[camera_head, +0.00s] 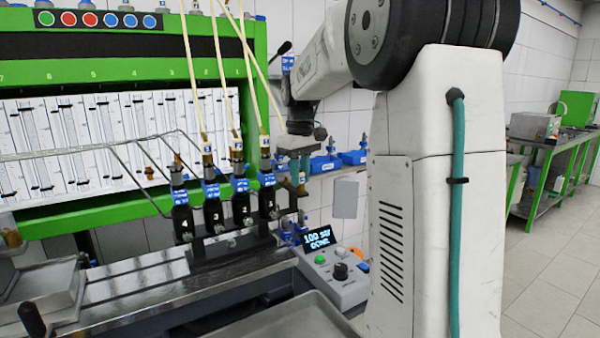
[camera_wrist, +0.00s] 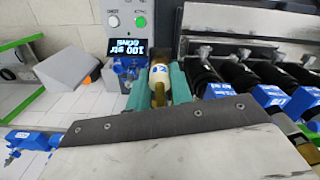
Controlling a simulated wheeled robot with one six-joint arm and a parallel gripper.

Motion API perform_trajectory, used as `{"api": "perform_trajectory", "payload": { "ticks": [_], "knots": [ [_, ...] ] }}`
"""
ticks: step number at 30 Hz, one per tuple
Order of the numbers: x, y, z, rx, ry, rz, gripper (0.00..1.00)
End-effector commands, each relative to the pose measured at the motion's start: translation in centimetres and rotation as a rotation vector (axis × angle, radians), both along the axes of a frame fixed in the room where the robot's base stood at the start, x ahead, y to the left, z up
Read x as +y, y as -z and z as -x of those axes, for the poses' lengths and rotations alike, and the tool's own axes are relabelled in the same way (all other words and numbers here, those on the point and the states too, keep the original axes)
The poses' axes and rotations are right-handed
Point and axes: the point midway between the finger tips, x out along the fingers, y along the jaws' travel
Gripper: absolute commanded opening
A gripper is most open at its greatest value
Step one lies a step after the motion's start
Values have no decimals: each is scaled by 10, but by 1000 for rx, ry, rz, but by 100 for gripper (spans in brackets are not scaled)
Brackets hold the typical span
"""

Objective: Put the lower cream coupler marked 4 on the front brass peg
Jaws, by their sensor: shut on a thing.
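My gripper (camera_head: 298,172) is to the right of the row of black numbered injectors. In the wrist view its two teal fingers (camera_wrist: 158,84) are shut on a cream coupler (camera_wrist: 160,74) with a blue mark and a brass end. The mark is too small to read surely. In the head view the held coupler is mostly hidden by the gripper. I cannot tell which is the front brass peg.
Cream hoses (camera_head: 223,75) run down to the brass fittings. Bent metal pipes (camera_head: 125,165) stand left of the injectors. A grey control box (camera_head: 340,273) with a lit display is below my gripper. A metal tray (camera_head: 300,322) lies in front. Blue holders (camera_head: 325,164) stand behind.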

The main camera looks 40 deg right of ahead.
Motion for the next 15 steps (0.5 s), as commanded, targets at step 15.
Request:
{"api": "perform_trajectory", "payload": {
  "ticks": [15],
  "knots": [
    [0,-8,0,-1,0,1,31]
  ]
}}
